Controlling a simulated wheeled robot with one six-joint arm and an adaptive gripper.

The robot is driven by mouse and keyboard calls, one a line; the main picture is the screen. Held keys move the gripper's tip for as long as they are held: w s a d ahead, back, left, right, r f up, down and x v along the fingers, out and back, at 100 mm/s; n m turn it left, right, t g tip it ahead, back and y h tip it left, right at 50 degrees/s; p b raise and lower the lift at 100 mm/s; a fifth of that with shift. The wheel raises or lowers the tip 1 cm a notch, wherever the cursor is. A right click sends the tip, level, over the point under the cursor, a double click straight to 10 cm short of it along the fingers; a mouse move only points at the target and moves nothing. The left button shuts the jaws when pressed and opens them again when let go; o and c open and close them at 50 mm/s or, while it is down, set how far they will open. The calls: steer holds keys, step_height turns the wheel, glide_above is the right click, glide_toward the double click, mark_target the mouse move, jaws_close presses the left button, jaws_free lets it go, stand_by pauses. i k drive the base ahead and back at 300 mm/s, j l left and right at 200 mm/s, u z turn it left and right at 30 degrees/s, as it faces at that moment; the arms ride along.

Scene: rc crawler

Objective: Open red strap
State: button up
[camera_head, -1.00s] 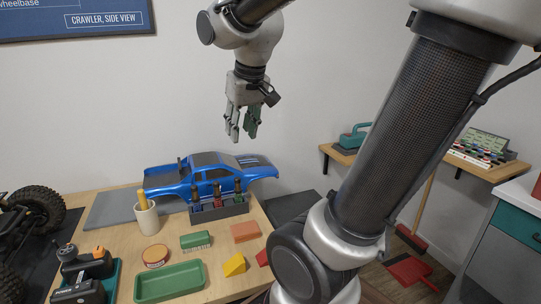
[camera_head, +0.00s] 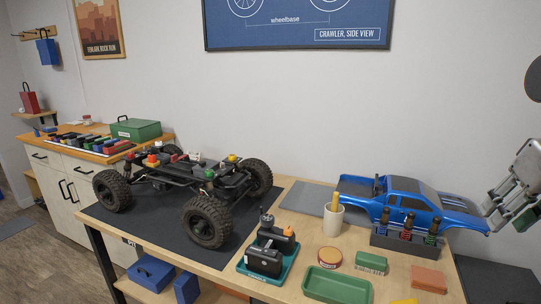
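The crawler chassis (camera_head: 190,178) with big black tyres stands on a dark mat on the workbench, left of centre. Small coloured parts sit on top of it. A small red patch (camera_head: 172,150) shows among them, but it is too small to tell whether it is the red strap or how it is fastened. My gripper (camera_head: 507,212) is at the right edge, partly cut off, beside the rear end of the blue body shell and far from the chassis. Its fingers look apart, with nothing seen between them.
The blue body shell (camera_head: 410,198) lies behind a grey holder (camera_head: 405,240) with coloured bottles. A cup (camera_head: 333,220), a radio and charger tray (camera_head: 266,262), a round tin (camera_head: 330,257) and a green tray (camera_head: 337,285) stand on the bench (camera_head: 300,240). A side cabinet (camera_head: 70,180) stands left.

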mark_target(174, 158)
steer(key=k+j, duration=0.1)
steer(key=j, duration=0.25)
steer(key=k+j+u, duration=0.1)
steer(key=j, duration=0.25)
steer(key=k+j, duration=0.1)
steer(key=j, duration=0.3)
steer(key=i+j+u, duration=0.1)
steer(key=i+j, duration=0.15)
steer(key=j, duration=0.3)
steer(key=i+j+u, duration=0.1)
steer(key=i+j, duration=0.15)
steer(key=j, duration=0.25)
steer(key=i+j+u, duration=0.15)
steer(key=i+j, duration=0.15)
steer(key=j, duration=0.2)
steer(key=i+j+u, duration=0.1)
steer(key=i+j, duration=0.2)
steer(key=j, duration=0.15)
